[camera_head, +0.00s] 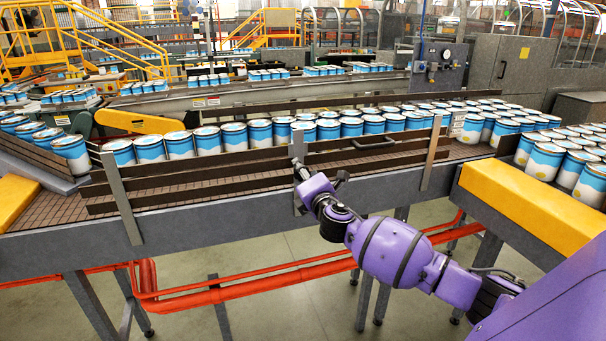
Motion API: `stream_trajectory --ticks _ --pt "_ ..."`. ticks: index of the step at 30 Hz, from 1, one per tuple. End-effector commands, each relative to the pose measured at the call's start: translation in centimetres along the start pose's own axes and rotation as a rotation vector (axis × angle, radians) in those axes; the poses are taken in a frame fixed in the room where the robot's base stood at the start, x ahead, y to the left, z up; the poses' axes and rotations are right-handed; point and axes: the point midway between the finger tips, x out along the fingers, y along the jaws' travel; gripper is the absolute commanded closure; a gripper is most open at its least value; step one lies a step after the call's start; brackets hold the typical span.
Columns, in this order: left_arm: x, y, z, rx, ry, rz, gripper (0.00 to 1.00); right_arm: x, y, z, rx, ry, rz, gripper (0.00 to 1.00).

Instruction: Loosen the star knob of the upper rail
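Dark brown guide rails run along the near side of the conveyor, and the upper rail (225,158) lies in front of the row of cans. Grey upright brackets (121,198) hold the rails, with another bracket (298,146) in the middle. My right gripper (318,176) comes in from the right and is at the rails beside the middle bracket. Its fingers are small and dark against the rails, so I cannot tell whether they are open or shut. I cannot make out a star knob; the gripper may cover it. My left gripper is not in view.
Blue and white cans (233,137) stand in a row behind the rails, with many more at the right. A dark bent handle (373,143) sits right of the gripper. A yellow block (530,205) is on the conveyor's near right. Red pipes (250,292) run below.

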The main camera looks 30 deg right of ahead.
Motion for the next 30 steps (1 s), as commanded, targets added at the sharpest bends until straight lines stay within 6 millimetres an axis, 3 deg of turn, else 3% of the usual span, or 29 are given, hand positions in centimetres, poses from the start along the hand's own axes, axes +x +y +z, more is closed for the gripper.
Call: stream_trajectory --ticks 7,15,21,30 --pt "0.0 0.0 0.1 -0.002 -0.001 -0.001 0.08 -1.8 -0.3 -0.1 -0.001 0.003 -0.003 0.55" --pt "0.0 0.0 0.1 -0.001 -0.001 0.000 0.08 -7.6 -0.3 -0.1 0.000 0.003 -0.003 0.55" --pt "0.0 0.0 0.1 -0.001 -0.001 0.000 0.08 -10.8 -0.1 0.0 0.001 0.001 -0.001 0.55" --pt "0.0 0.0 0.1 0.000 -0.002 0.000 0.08 -12.1 0.0 0.1 0.000 -0.001 0.001 0.55"
